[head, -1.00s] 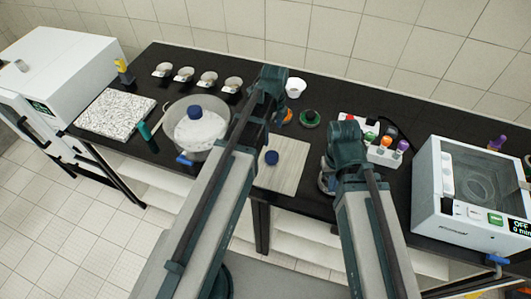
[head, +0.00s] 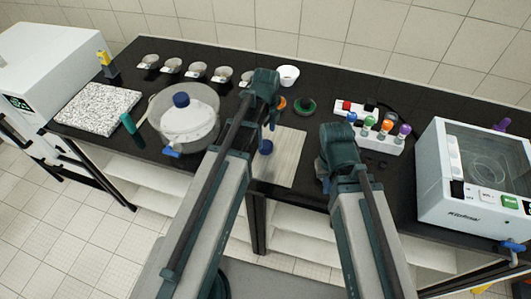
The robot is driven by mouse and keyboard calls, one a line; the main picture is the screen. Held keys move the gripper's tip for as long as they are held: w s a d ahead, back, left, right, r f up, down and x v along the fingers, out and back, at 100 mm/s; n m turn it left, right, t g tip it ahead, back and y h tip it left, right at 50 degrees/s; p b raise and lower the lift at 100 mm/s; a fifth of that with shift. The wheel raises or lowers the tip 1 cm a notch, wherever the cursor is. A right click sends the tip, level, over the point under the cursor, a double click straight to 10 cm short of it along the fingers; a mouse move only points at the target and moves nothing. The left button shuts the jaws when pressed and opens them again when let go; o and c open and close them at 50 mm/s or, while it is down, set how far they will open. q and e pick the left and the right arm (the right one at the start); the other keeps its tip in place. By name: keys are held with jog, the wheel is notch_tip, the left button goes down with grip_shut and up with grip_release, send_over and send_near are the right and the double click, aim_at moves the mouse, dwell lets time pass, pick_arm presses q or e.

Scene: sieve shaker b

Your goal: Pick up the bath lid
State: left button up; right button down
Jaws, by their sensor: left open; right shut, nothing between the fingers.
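A pale flat panel (head: 289,160) with a blue knob (head: 266,147) lies on the black bench in front of me; it appears to be the bath lid. My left arm covers its left part. My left gripper (head: 269,128) is open, pointing down just above the knob; whether its fingers straddle the knob is unclear. My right gripper (head: 323,172) is shut and empty, right of the panel, its fingers mostly hidden by its own arm. The white bath (head: 447,200) with a display, a blue tap and a clear top stands at the right.
A clear round vessel (head: 190,133) with a blue knob stands left of my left arm. Behind are several small dishes (head: 197,70), a white cup (head: 288,75) and a white rack (head: 372,137) of colored-cap bottles. A speckled slab (head: 97,108) lies at far left.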

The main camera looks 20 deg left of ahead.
aim_at(266, 144)
pick_arm(q)
jog(key=f+b, duration=0.5)
jog(key=shift+s+f, duration=0.15)
jog(key=shift+s, duration=0.05)
pick_arm(e)
notch_tip(266, 144, down, 5)
jog(key=shift+f, duration=0.1)
pick_arm(q)
grip_shut()
